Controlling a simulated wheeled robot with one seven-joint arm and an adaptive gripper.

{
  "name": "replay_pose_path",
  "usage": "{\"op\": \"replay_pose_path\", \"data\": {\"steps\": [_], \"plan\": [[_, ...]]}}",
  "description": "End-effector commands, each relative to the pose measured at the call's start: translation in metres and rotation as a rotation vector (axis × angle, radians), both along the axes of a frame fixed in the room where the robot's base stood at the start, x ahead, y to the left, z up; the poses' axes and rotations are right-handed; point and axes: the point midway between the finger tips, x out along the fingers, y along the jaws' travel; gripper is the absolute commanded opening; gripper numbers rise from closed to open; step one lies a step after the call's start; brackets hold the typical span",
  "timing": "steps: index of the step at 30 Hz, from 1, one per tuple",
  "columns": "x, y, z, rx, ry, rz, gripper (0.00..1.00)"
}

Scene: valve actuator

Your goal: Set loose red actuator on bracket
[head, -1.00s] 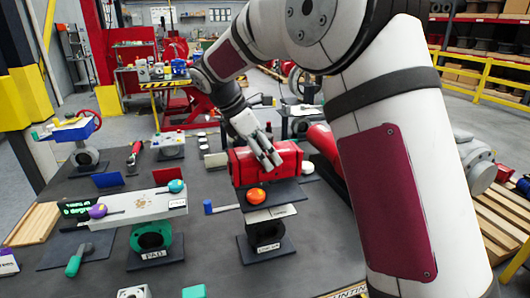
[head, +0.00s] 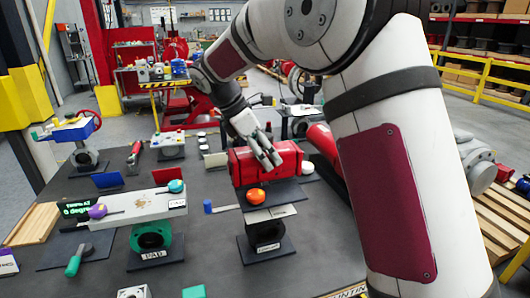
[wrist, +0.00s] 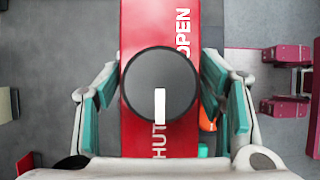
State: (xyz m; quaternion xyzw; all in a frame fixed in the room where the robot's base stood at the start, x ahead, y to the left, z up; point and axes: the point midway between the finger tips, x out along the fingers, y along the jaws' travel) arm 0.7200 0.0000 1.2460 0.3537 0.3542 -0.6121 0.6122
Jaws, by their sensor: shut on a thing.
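The red actuator (head: 262,164) is a long box lying level. In the wrist view its red top (wrist: 160,30) carries a round black dial with a white bar and the lettering OPEN and SHUT. My gripper (head: 266,155) reaches down over it from above. In the wrist view my gripper (wrist: 160,95) has teal-padded fingers on both sides of the actuator, shut on it. The dark bracket plate (head: 287,193) sits over a dark valve body (head: 264,234). The actuator is over the plate's far part; whether it touches is hard to tell. An orange knob (head: 255,195) shows in front of it.
To the left, a white bar (head: 145,207) with purple and teal knobs stands over a green valve (head: 151,237). A blue-headed tool (head: 209,206) lies left of the bracket. A red cylinder (head: 323,142) is to the right, partly behind my arm.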

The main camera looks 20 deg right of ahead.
Motion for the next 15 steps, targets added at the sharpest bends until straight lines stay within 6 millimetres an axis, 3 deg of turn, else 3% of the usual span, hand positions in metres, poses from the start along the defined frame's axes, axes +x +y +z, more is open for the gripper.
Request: {"op": "replay_pose_path", "data": {"steps": [15], "plan": [[0.0007, -0.0005, -0.0054, -0.002, -0.004, 0.000, 0.01]]}}
